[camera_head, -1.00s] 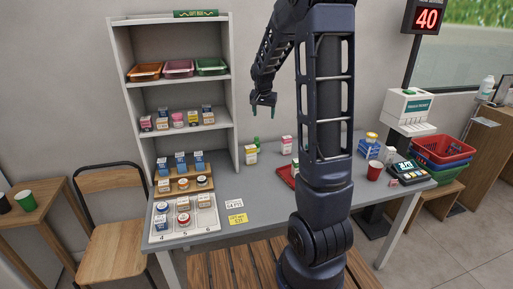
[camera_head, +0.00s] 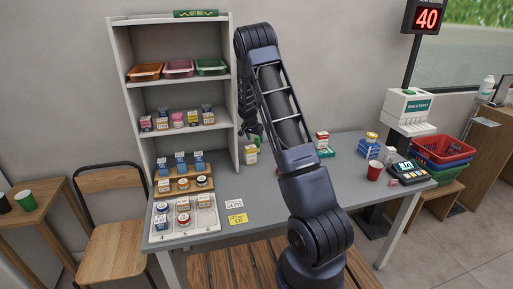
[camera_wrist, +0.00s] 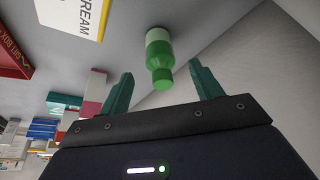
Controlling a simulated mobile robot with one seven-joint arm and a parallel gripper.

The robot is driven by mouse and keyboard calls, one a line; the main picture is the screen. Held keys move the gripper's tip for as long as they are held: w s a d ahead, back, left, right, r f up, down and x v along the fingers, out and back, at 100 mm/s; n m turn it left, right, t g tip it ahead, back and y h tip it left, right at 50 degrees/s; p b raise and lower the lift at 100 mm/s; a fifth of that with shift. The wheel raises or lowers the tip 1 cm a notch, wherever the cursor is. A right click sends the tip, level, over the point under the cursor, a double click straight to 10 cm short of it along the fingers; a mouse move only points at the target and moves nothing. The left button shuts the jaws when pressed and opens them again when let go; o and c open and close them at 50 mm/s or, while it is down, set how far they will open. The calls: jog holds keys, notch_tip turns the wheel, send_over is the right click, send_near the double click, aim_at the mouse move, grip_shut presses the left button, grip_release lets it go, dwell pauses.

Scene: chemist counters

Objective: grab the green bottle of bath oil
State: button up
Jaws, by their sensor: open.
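The green bottle of bath oil (camera_wrist: 158,50) shows in the wrist view with a pale band and a green cap. Its cap end points toward my gripper (camera_wrist: 160,70). My gripper is open and empty, with one green finger on either side of the line to the bottle; I cannot tell whether the cap lies between the fingertips. In the head view my gripper (camera_head: 251,133) is low over the back of the counter, beside the shelf unit. A small bit of the green bottle (camera_head: 257,140) shows there, mostly hidden by my gripper.
A white and yellow box (camera_head: 251,155) stands close in front of the bottle; it also shows in the wrist view (camera_wrist: 76,14). The shelf unit (camera_head: 234,100) rises just left of my gripper. A red and white box (camera_head: 322,139) stands to the right.

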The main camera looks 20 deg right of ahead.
aim_at(256, 140)
jog(key=shift+x, duration=2.7)
jog(key=c, duration=1.1)
